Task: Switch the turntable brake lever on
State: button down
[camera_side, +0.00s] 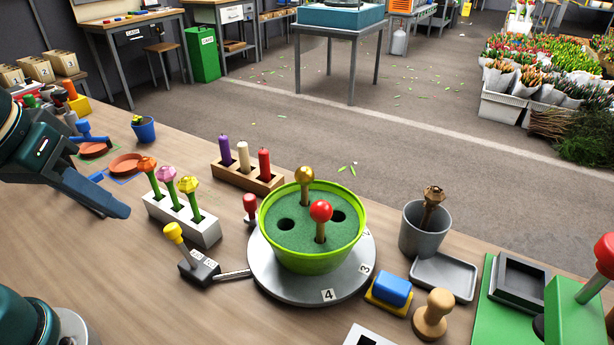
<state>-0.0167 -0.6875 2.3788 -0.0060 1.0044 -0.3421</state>
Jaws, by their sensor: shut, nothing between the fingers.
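The turntable (268,281) is a round grey disc with number marks on its rim, and a green pot (308,259) stands on it. Left of it is the brake lever (174,232), a yellow knob on a short stem rising from a small dark box (201,270) with light labels too small to read. The stem leans toward the upper left in the picture. A metal bar (232,274) runs from the box to the disc's edge. My gripper (122,211) is shut and empty, above the table to the left of the lever, and apart from it.
A white block (203,232) with several flower-topped pegs stands just behind the lever. A red-topped peg (250,205) stands close to the turntable. A wooden candle rack (232,176) is farther back. The table in front and left of the lever is bare.

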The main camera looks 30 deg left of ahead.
aim_at(182, 248)
jog(key=w+a+n+g, duration=0.4)
jog(key=w+a+n, duration=0.3)
jog(key=n, duration=0.4)
jog(key=shift+w+f, duration=0.15)
jog(key=shift+f, duration=0.05)
jog(key=shift+a, duration=0.1)
jog(key=f, duration=1)
jog(key=shift+w, duration=0.25)
jog(key=shift+s+d+r, duration=0.1)
jog(key=shift+d+r, duration=0.1)
jog(key=shift+d, duration=0.4)
jog(key=shift+s+d+r, duration=0.15)
jog(key=shift+d+r, duration=0.1)
jog(key=shift+d, duration=0.4)
jog(key=shift+s+d+r, duration=0.1)
jog(key=shift+d+r, duration=0.1)
jog(key=shift+d, duration=0.4)
